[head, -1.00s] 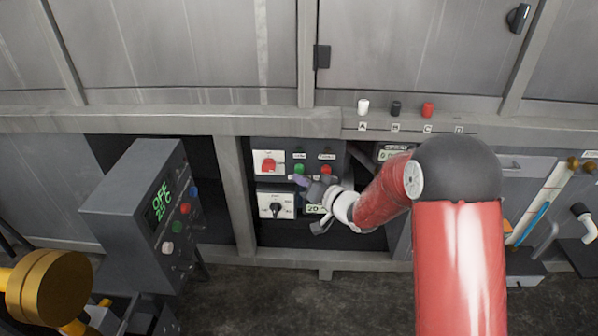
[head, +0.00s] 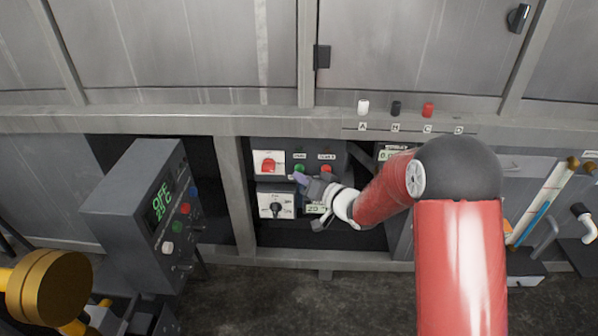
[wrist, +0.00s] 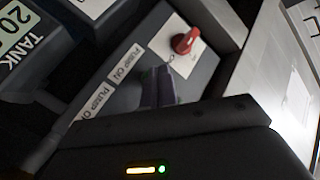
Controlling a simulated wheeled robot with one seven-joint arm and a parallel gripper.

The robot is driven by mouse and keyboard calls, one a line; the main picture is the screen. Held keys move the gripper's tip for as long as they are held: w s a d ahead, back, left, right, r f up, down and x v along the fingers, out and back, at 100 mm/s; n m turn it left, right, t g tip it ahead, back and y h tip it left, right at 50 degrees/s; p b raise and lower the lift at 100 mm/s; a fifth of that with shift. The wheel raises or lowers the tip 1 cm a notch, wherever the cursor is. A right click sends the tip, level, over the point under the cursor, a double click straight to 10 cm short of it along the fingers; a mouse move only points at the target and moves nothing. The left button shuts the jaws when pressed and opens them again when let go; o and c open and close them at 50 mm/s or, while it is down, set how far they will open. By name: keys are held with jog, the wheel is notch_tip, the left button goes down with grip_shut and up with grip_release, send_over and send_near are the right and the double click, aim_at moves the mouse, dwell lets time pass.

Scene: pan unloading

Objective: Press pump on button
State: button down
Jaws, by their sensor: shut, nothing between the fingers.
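In the head view a grey control panel (head: 312,158) carries a green button (head: 299,168) and a red button (head: 326,169), each under a small white label. My gripper (head: 296,178) is shut and empty, its tips just below the green button. Whether they touch it cannot be told. In the wrist view the shut fingers (wrist: 158,87) point at the panel face. The fingers hide the buttons in that view.
A red rotary switch (head: 268,164) sits left of the green button, also visible in the wrist view (wrist: 186,41). A black knob (head: 276,205) is below it. A steel post (head: 235,195) stands left of the panel, and a grey box reading OFF (head: 125,205) farther left.

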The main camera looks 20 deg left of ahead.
jog(key=shift+w+a, duration=0.15)
jog(key=shift+w, duration=0.35)
dwell(0.5)
jog(key=shift+s, duration=0.15)
jog(key=shift+s+d, duration=0.3)
jog(key=shift+s, duration=0.45)
jog(key=shift+s, duration=0.1)
jog(key=shift+s+d+b, duration=0.2)
jog(key=shift+s+b, duration=0.05)
jog(key=shift+s, duration=0.55)
jog(key=shift+s+d+b, duration=0.15)
jog(key=shift+s+b, duration=0.1)
jog(key=shift+s, duration=0.5)
jog(key=shift+s+d+b, duration=0.2)
jog(key=shift+s+b, duration=0.05)
jog(key=shift+s, duration=0.55)
